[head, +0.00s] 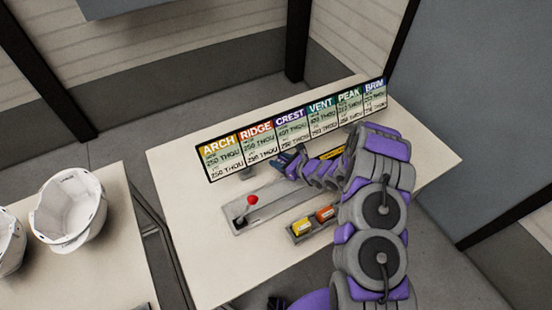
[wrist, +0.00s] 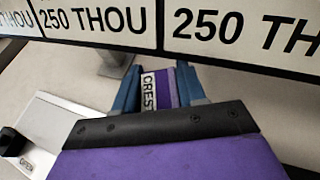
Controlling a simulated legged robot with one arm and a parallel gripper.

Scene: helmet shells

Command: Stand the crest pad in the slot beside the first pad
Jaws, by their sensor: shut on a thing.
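The crest pad (wrist: 166,90) is purple with a white CREST label. It sits between the two blue fingers of my gripper (wrist: 158,84), which is shut on it close to the front of the sign board. In the head view my gripper (head: 284,163) is just below the CREST panel, and the pad is too small to make out there. A yellow pad (head: 302,227) and an orange pad (head: 325,213) stand side by side in a small grey tray (head: 297,239) on the table. My arm hides the tray's right end, so I cannot tell what slots are there.
The sign board (head: 292,131) stands across the table (head: 190,262). A grey plate (head: 275,198) with a red-knobbed lever (head: 252,200) lies in front of it. White helmet shells (head: 68,205) are on another table at left. The table's left part is clear.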

